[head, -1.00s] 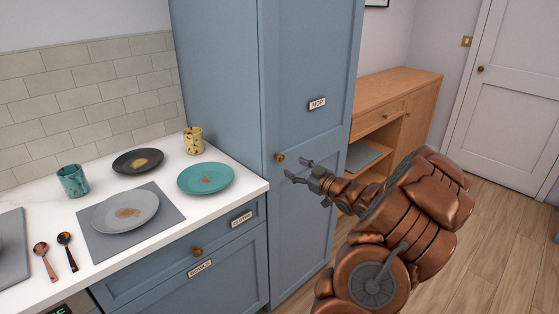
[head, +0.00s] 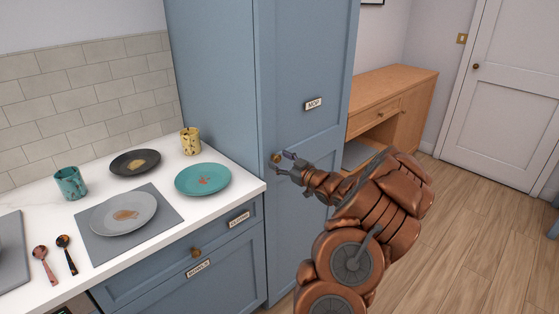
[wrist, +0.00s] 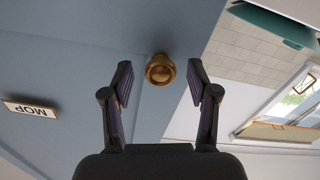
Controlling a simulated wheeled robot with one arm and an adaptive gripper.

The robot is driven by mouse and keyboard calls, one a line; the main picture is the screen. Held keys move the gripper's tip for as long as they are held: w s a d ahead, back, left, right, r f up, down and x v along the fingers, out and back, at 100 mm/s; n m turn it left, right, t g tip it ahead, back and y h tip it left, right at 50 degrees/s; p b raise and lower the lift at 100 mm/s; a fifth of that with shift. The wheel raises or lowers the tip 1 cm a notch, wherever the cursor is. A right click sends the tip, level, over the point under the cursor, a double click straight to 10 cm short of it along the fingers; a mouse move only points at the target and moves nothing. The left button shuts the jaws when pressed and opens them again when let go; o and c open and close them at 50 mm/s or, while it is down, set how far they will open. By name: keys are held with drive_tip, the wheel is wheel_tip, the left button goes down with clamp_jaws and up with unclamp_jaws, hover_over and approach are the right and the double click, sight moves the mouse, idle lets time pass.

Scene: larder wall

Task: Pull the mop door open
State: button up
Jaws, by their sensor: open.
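The mop door (head: 307,60) is the tall blue cupboard front with a "MOP" label (head: 313,104); it looks shut. Its round brass knob (head: 276,157) sits near the door's left edge. My gripper (head: 280,161) is at the knob, open. In the wrist view, the knob (wrist: 160,69) lies between and slightly beyond the two spread fingertips of my gripper (wrist: 160,82), with gaps on both sides. The label (wrist: 30,108) shows at the left of the wrist view. Whether the fingertips reach past the knob is hard to tell.
Left of the door is a white counter (head: 165,215) with plates, cups and spoons, above drawers with a brass knob (head: 196,252). A wooden cabinet (head: 392,100) stands right of the cupboard. The wooden floor (head: 470,230) at right is clear.

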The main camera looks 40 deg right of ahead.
drive_tip(key=shift+w, duration=0.25)
clamp_jaws()
idle(0.5)
drive_tip(key=shift+a+f, duration=0.1)
